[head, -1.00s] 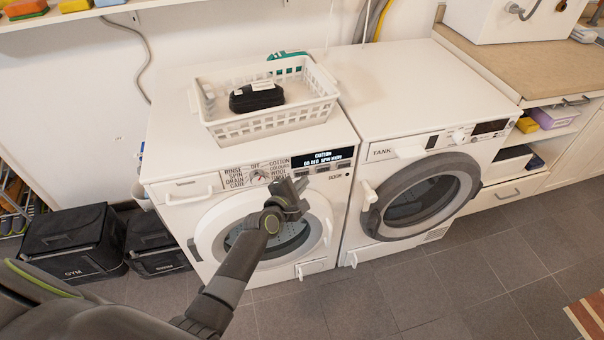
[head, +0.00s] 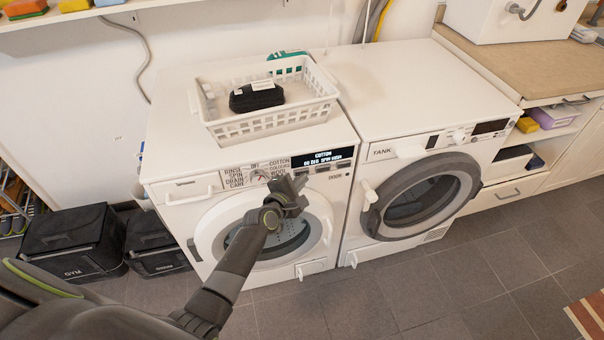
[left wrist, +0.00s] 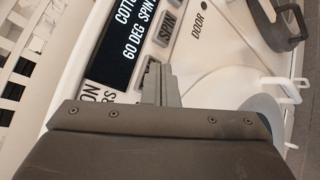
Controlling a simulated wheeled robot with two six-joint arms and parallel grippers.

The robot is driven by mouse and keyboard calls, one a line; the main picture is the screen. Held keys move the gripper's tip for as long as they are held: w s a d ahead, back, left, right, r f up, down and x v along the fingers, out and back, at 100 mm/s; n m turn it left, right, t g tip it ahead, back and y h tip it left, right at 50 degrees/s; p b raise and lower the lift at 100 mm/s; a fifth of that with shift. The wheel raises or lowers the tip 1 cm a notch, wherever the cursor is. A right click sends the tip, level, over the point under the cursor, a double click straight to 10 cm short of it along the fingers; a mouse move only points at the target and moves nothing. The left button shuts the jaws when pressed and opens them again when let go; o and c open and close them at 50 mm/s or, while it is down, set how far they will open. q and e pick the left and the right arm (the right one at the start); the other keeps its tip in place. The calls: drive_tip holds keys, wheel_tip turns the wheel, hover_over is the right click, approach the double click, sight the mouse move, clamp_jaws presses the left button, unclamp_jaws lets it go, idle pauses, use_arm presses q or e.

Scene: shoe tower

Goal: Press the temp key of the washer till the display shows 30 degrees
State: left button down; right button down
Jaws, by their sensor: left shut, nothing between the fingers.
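The washer (head: 180,210) is the left white machine. Its dark display (head: 325,157) reads COTTON on top and 60 DEG SPIN with more text below. The display (left wrist: 118,50) is large in the left wrist view, where 60 DEG is legible. The SPIN key (left wrist: 168,27) shows beside it. My left gripper (head: 301,181) is shut and empty, its tips at the key row just below the display's left part. In the left wrist view the fingertips (left wrist: 156,72) cover most of a key beside SPIN; its label is hidden. I cannot tell whether they touch it. My right gripper is out of view.
A white basket (head: 270,122) with a dark item stands on the washer. The program dial (head: 259,177) is left of my fingertips. A second machine (head: 430,100) stands to the right. Black bags (head: 75,240) sit on the floor at left.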

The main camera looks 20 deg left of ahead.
use_arm(q)
drive_tip(key=shift+w+a, duration=0.1)
drive_tip(key=shift+w, duration=0.1)
idle(0.5)
drive_tip(key=shift+s+d+p, duration=0.3)
drive_tip(key=shift+s+d, duration=0.2)
drive_tip(key=shift+s, duration=0.3)
drive_tip(key=shift+d, duration=0.1)
drive_tip(key=s+d, duration=0.1)
drive_tip(key=s, duration=0.1)
drive_tip(key=s+d+p, duration=0.1)
drive_tip(key=s, duration=0.1)
drive_tip(key=shift+d, duration=0.3)
idle(0.4)
